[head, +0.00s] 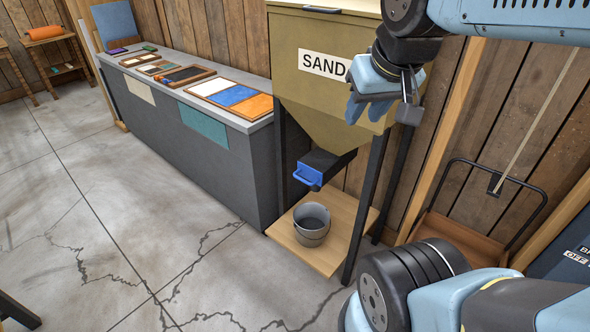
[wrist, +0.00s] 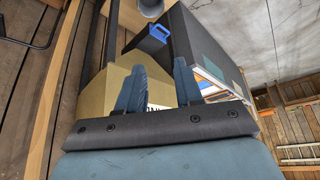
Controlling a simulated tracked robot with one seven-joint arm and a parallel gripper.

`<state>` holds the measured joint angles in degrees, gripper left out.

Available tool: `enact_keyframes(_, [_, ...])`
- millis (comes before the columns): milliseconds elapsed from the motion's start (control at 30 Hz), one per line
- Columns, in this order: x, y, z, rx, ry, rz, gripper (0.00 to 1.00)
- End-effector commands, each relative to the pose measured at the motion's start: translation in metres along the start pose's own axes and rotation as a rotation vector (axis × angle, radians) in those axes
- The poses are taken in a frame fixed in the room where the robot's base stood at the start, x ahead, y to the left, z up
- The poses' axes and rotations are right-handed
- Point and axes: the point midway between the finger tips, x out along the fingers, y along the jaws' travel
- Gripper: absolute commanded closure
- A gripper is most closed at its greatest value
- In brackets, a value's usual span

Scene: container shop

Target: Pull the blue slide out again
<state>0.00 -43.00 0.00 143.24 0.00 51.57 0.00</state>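The blue slide (head: 308,176) shows as a blue handle on the front of a dark box below the tan sand hopper (head: 292,42). Its handle also shows in the wrist view (wrist: 167,31), beyond the fingertips. My gripper (head: 364,110) is in front of the hopper beside the SAND label, above and to the right of the handle. In the wrist view my gripper (wrist: 159,63) has its two fingers spread with nothing between them. It is apart from the handle. How far the slide is inside its housing I cannot tell.
A grey bucket (head: 312,225) stands on the wooden shelf (head: 350,212) under the slide. Dark hopper legs (head: 366,205) flank it. A grey counter (head: 170,118) with sample trays stands to the left. A wooden cart with a black handle (head: 500,178) is at right. The floor in front is clear.

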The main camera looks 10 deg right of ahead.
Motion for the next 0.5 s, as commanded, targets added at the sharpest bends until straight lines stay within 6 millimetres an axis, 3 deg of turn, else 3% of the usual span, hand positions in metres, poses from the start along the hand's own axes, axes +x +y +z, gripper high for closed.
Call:
enact_keyframes(267, [0.004,0.001,-0.002,-0.002,-0.024,0.013,0.65])
enact_keyframes(500, [0.035,0.005,-0.011,-0.015,-0.186,0.123,0.65])
